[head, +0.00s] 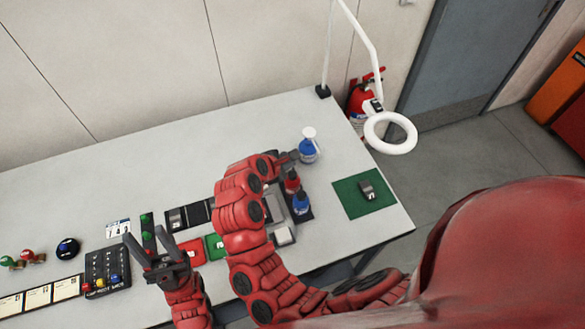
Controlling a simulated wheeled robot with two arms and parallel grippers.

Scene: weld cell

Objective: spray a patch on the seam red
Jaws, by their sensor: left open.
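A red bottle with a dark top (292,184) stands by a blue bottle (301,204) on a dark tray, right of my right arm. A small grey metal part (367,190) lies on a green mat (349,207) at the table's right end; its seam is too small to make out. My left gripper (150,258) is open and empty, its fingers spread above the table by a black button box. My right gripper (289,157) reaches up beside a blue bottle with a white top (308,149); whether it touches the bottle or how its jaws stand is unclear.
A white ring lamp (391,116) hangs on an arm past the table's right edge, near a fire extinguisher (361,105). Black button box (106,266), red and green blocks and dark trays crowd the front. The back left of the table (150,160) is clear.

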